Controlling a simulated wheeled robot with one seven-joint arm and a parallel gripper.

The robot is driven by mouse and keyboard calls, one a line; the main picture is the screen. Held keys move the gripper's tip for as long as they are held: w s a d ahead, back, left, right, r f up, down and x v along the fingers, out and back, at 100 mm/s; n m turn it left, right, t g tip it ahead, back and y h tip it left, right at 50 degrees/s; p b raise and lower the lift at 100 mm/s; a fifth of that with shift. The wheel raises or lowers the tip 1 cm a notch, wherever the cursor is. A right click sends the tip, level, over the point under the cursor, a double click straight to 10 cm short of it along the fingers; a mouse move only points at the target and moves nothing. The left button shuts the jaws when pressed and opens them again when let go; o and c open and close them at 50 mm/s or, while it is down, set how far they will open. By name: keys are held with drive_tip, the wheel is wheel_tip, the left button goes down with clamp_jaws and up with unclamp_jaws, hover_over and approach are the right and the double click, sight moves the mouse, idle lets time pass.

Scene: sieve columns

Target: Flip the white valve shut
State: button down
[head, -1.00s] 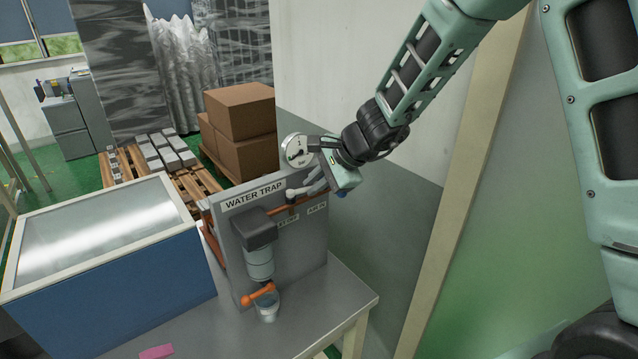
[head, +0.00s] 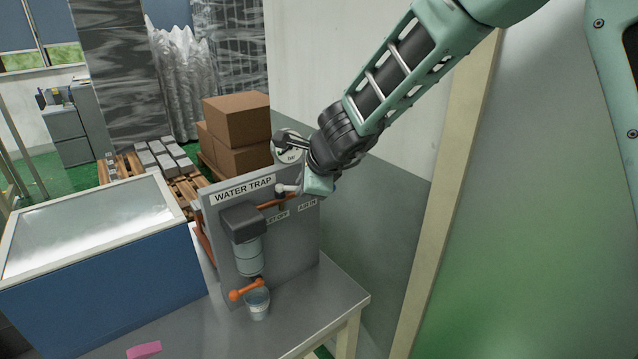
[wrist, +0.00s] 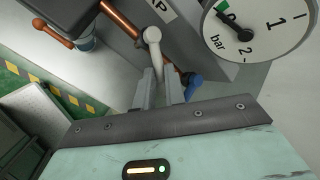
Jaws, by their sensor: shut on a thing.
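The white valve (wrist: 153,42) sits on the orange-brown pipe of the WATER TRAP panel (head: 215,222). In the wrist view its lever runs down between my two fingers. My gripper (wrist: 161,88) is shut on that lever, with a finger on each side. In the head view, a small pale part of the white valve (head: 287,188) shows left of my gripper (head: 304,190); my wrist and hand hide the rest. A blue handle (wrist: 192,84) lies just right of the fingers in the wrist view, apart from the lever.
A pressure gauge (wrist: 252,30) is close above the valve, partly behind my wrist in the head view. An orange lever (head: 246,290) and a cup (head: 257,305) are low on the panel. A blue-sided bin (head: 110,285) stands left; the table's right front (head: 325,300) is clear.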

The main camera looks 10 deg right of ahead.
drive_tip(key=shift+s+a+f+m+h+p, duration=0.1)
drive_tip(key=shift+s+a+m+h+p, duration=0.5)
drive_tip(key=shift+m+h, duration=0.85)
drive_tip(key=shift+s+a+f+m+h+p, duration=0.1)
drive_tip(key=shift+s+a+m+h+p, duration=0.65)
drive_tip(key=shift+m, duration=1.2)
drive_tip(key=shift+s+a+m+h+p, duration=0.2)
drive_tip(key=shift+a+m+h+p, duration=0.25)
drive_tip(key=shift+m+h, duration=1.05)
drive_tip(key=shift+m+g, duration=0.3)
drive_tip(key=shift+g, duration=0.1)
drive_tip(key=c, duration=1.6)
unclamp_jaws()
drive_tip(key=shift+o, duration=0.6)
drive_tip(key=shift+r, duration=0.1)
drive_tip(key=shift+a, duration=0.1)
drive_tip(key=b+v, duration=0.3)
drive_tip(key=v, duration=1.4)
drive_tip(key=shift+s, duration=0.35)
